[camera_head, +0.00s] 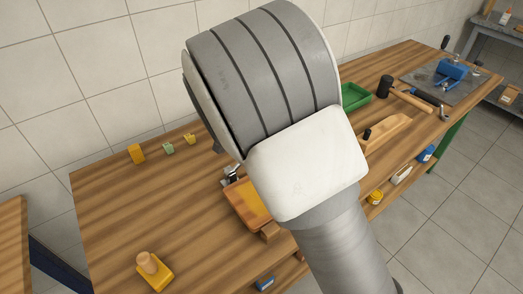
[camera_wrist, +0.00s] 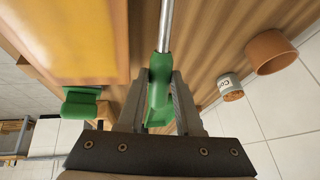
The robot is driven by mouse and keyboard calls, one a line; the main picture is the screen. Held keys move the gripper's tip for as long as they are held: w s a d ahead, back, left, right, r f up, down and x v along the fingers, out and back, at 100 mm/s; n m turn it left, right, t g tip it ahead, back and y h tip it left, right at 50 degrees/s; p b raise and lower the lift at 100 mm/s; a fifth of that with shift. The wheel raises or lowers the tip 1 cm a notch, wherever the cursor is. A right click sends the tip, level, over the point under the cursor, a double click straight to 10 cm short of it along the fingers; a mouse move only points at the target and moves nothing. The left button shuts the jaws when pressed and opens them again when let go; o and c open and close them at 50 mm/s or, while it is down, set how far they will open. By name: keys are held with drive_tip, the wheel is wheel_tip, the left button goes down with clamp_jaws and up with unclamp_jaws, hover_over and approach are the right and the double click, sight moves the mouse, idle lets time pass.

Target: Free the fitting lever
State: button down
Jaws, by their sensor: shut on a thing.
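My gripper (camera_wrist: 160,80) is shut on a green handle (camera_wrist: 157,95) in the wrist view. A straight metal rod (camera_wrist: 166,25) runs from this handle to the top of the frame. I cannot tell whether the handle is the fitting lever. A second green part (camera_wrist: 82,103) is left of my gripper, beside an orange-yellow panel (camera_wrist: 70,40). In the head view, an orange panel in a wooden frame (camera_head: 248,205) lies on the bench, with a small metal part (camera_head: 232,178) at its far edge. My arm hides my gripper and the handle there.
The wooden bench (camera_head: 120,215) is mostly clear on the left. A yellow block with a wooden knob (camera_head: 153,270) stands near its front. Small yellow and green pieces (camera_head: 168,149) stand at the back. A green tray (camera_head: 354,96) and mallet (camera_head: 386,88) are at the right.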

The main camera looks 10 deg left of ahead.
drive_tip(key=s+a+r+t+h+b, duration=0.2)
drive_tip(key=t+b, duration=0.1)
drive_tip(key=b, duration=0.2)
drive_tip(key=shift+s+a+b, duration=0.1)
drive_tip(key=shift+b, duration=0.25)
drive_tip(key=s+a+r+t+h+b, duration=0.1)
drive_tip(key=b, duration=0.2)
drive_tip(key=s+a+r+n+t+h+b, duration=0.1)
drive_tip(key=s+t+h+b, duration=0.1)
drive_tip(key=b, duration=0.1)
drive_tip(key=shift+s+a+r+t, duration=0.15)
drive_tip(key=shift+a+r+t, duration=0.15)
drive_tip(key=shift+a, duration=0.1)
drive_tip(key=c, duration=0.8)
unclamp_jaws()
drive_tip(key=shift+s, duration=0.1)
drive_tip(key=shift+c, duration=0.2)
drive_tip(key=shift+a, duration=0.1)
